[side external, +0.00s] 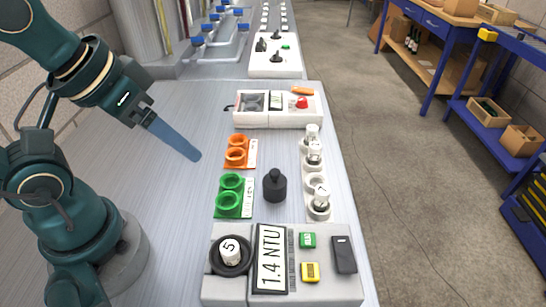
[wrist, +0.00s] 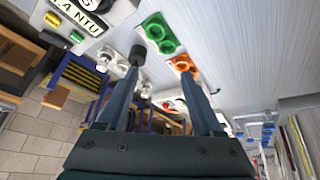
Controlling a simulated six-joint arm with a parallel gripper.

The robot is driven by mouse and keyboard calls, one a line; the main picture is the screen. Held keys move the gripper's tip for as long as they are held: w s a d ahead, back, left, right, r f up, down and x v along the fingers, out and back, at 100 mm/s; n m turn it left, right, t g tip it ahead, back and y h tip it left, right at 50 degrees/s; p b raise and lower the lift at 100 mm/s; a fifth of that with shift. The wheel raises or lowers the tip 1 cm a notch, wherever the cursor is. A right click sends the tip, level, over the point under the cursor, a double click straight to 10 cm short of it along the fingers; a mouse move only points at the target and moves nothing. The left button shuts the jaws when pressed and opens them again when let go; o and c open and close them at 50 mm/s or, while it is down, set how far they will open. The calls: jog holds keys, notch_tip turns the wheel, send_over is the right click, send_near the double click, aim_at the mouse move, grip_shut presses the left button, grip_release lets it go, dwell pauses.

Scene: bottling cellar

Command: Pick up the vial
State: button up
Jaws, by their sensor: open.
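Small clear vials with white caps stand upright in a white rack (side external: 316,183) at the table's right edge: two close together at its far end (side external: 314,155) and one nearer the front (side external: 320,195). Another white-capped piece marked 5 (side external: 230,250) sits in the round black well of the meter reading 1.4 NTU. My gripper (side external: 198,157) is open and empty, above the table to the left of the orange holder. In the wrist view its fingers (wrist: 160,68) are spread apart with nothing between them; the vials there are small and partly hidden by a finger.
An orange two-ring holder (side external: 237,153), a green two-ring holder (side external: 233,196) and a black bottle (side external: 274,187) stand between my gripper and the rack. A white tray (side external: 250,122) lies behind.

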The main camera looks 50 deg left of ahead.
jog(key=w+d+n+g, duration=0.1)
jog(key=w+d+g, duration=0.15)
jog(key=d, duration=0.25)
jog(key=m+g, duration=0.2)
jog(key=g, duration=0.1)
send_over(230, 247)
notch_tip(230, 247, down, 5)
jog(key=shift+w+a, duration=0.1)
jog(key=shift+w, duration=0.05)
jog(key=shift+s+f+m, duration=0.2)
jog(key=shift+f+m, duration=0.1)
jog(key=shift+f, duration=2.35)
grip_shut()
